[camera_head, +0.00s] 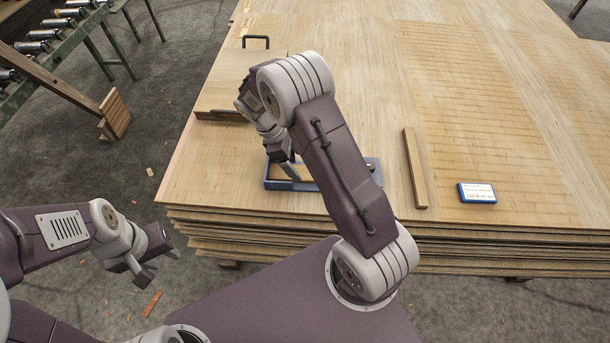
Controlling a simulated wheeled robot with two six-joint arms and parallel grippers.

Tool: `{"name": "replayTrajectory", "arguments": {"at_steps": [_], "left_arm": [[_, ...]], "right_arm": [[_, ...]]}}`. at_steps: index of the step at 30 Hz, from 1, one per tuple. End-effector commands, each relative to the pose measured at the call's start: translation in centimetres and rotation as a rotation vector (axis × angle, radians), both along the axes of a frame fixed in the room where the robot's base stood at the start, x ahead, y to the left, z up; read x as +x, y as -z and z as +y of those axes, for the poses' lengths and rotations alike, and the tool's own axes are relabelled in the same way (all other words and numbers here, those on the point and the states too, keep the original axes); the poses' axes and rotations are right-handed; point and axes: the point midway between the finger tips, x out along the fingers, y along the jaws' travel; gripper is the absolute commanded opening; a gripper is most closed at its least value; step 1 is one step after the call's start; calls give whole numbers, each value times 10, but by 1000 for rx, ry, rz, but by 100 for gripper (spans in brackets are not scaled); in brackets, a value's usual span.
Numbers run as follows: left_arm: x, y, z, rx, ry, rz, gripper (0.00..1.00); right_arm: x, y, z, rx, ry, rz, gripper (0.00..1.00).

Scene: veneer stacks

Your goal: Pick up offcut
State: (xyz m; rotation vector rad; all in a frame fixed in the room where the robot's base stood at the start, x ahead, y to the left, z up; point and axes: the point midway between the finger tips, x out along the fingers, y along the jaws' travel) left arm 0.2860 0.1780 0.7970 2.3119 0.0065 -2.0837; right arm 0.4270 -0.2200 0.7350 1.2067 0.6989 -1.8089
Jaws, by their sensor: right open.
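A narrow wooden strip (415,168), which looks like an offcut, lies flat on the veneer stack (500,130), right of my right arm. A blue tray (277,184) lies near the stack's front edge with something brown in it, partly hidden by my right arm. My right gripper (290,168) is open over the tray, pointing down; its fingertips are partly hidden, and I cannot tell whether it touches anything. My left gripper (160,264) is open and empty, over the floor left of the stack.
A blue-framed label (477,193) lies right of the strip. A wooden board (222,92) and a dark handle (256,40) are at the stack's back left. A roller conveyor (62,32) stands at the upper left. Wood scraps (152,303) lie on the floor.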

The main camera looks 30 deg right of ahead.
Motion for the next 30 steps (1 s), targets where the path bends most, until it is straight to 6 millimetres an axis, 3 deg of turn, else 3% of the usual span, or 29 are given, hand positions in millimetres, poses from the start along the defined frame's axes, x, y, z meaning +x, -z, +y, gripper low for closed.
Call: {"name": "replayTrajectory", "arguments": {"at_steps": [3, 10, 19, 26, 27, 30], "left_arm": [[0, 3, 0, 0, 0, 0, 36], [0, 15, 0, 0, 0, 0, 36], [0, 15, 0, 0, 0, 0, 36], [0, 15, 0, 0, 0, 0, 36], [0, 15, 0, 0, 0, 0, 36], [0, 15, 0, 0, 0, 0, 36]], "right_arm": [[0, 7, -2, 0, 0, 0, 80], [-4, 45, -16, 0, -1, 2, 80], [-5, 49, -18, 0, 0, -1, 80], [-5, 49, -18, 0, 0, -1, 16], [-5, 49, -18, 0, 0, -1, 10], [-4, 49, -18, 0, 0, -1, 10]]}}
